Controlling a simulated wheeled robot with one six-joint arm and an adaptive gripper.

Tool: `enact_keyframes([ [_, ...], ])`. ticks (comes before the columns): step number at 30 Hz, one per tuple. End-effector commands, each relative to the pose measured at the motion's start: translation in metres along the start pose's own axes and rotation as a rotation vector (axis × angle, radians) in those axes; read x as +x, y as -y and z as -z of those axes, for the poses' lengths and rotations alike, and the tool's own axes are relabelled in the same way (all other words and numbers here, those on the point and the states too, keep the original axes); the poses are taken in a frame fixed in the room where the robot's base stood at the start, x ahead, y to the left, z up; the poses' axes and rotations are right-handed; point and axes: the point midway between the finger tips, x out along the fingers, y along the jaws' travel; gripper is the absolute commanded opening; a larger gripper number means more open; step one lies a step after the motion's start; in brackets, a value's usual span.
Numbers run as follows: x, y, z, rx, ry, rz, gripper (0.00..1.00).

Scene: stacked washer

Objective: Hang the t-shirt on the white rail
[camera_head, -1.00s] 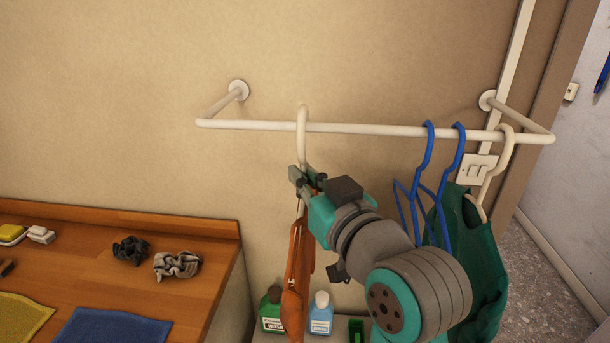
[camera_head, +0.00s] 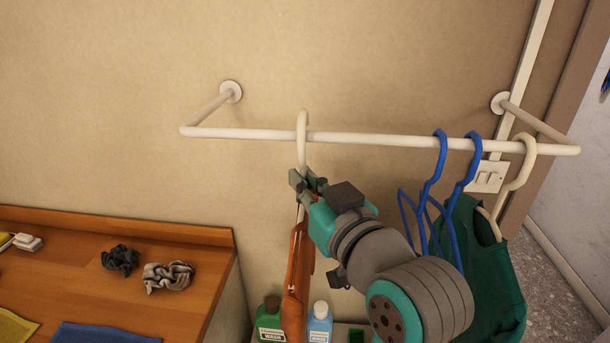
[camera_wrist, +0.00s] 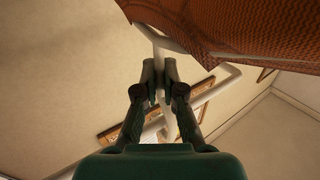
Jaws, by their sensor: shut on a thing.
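The white rail (camera_head: 380,141) runs across the head view on two wall brackets. The orange-brown t-shirt (camera_head: 297,275) hangs from a cream hanger (camera_head: 302,150), seen nearly edge-on and partly behind my arm. My gripper (camera_head: 304,184) is shut on the hanger's neck just below the rail. The hook's top stands above the rail and its stem crosses the rail's line. I cannot tell whether the hook bears on the rail. In the wrist view, the fingers (camera_wrist: 160,82) close on the hanger, with the shirt (camera_wrist: 240,32) above them and the rail (camera_wrist: 205,98) behind.
Two blue hangers (camera_head: 432,185) and a cream hanger with a green garment (camera_head: 485,265) hang on the rail's right part, near my arm. The rail left of my gripper is free. A wooden counter (camera_head: 90,270) stands lower left; bottles (camera_head: 319,325) stand below the shirt.

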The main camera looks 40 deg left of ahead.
Motion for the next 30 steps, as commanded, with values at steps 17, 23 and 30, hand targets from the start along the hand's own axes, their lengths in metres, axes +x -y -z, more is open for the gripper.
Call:
enact_keyframes([
  [17,0.0036,-0.0019,-0.0098,-0.001,-0.001,-0.002,0.25],
  [23,0.0036,-0.002,-0.0099,-0.001,-0.001,-0.002,0.37],
  [30,-0.0013,-0.0025,-0.0101,-0.001,-0.001,-0.003,0.37],
])
